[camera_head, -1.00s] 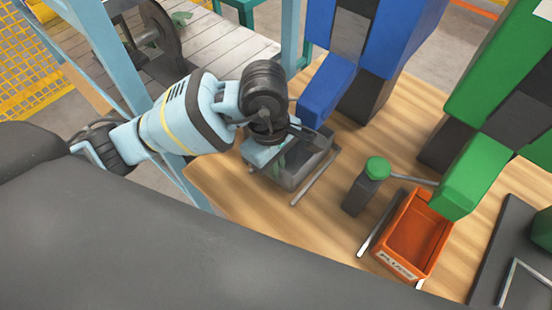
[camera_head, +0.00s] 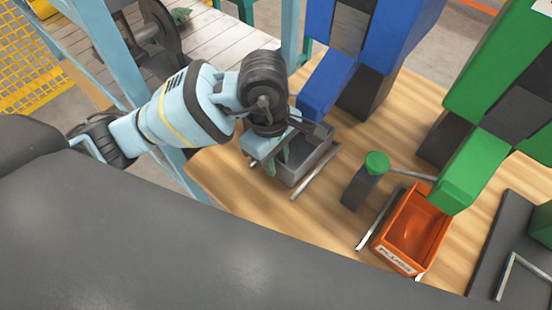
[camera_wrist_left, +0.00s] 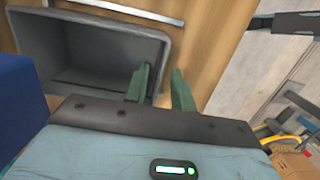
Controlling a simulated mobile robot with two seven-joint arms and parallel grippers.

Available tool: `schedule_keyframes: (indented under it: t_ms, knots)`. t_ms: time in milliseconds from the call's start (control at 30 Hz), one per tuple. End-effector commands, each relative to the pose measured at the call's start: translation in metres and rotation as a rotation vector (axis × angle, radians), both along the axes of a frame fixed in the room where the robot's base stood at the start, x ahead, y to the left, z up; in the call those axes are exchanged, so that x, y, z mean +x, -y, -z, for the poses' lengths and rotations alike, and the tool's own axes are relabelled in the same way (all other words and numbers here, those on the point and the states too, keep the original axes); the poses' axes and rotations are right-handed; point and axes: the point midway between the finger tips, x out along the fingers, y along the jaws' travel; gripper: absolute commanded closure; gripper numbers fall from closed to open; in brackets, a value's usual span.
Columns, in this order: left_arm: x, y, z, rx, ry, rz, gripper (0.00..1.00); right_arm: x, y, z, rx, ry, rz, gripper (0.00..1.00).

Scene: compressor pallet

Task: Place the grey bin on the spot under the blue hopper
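The grey bin (camera_head: 293,173) stands upright on the wooden tabletop, below and in front of the blue hopper's chute (camera_head: 327,84). A metal rail (camera_head: 315,174) runs along its right side. My left gripper (camera_head: 277,157) is at the bin's near left side, partly hiding it. In the left wrist view the bin (camera_wrist_left: 88,45) looks empty. There my left gripper's green fingers (camera_wrist_left: 160,88) stand apart, one inside the bin and one outside, with the bin's side wall between them and visible gaps. My right gripper is not in view.
An orange bin (camera_head: 413,232) stands under the green hopper (camera_head: 465,170). A dark post with a green cap (camera_head: 377,164) stands between the two bins. A light blue frame post (camera_head: 110,55) rises at left beside my arm. Bare tabletop (camera_head: 238,195) lies front left.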

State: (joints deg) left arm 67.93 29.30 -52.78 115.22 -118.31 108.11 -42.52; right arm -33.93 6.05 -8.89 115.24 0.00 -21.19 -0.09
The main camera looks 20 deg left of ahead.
Motion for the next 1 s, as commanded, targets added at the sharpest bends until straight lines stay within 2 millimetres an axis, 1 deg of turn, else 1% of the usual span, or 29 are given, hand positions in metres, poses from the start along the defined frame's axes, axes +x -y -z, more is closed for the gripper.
schedule_keyframes:
  t_ms: [300, 500, 600, 700, 1000]
  knots:
    - [0.003, -0.007, -0.062, 0.000, 0.005, 0.000, 0.75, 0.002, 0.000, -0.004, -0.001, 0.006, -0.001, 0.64]
    - [0.004, -0.011, -0.095, 0.001, 0.005, 0.000, 0.75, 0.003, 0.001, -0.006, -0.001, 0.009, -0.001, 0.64]
    - [0.005, -0.012, -0.105, 0.001, 0.003, 0.001, 0.75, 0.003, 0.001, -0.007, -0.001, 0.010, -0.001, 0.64]
    - [0.004, -0.013, -0.110, 0.001, 0.000, 0.000, 0.75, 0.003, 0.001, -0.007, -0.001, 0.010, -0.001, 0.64]
    - [0.004, -0.013, -0.111, 0.001, -0.001, 0.000, 0.75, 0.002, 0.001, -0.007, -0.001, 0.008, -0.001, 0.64]
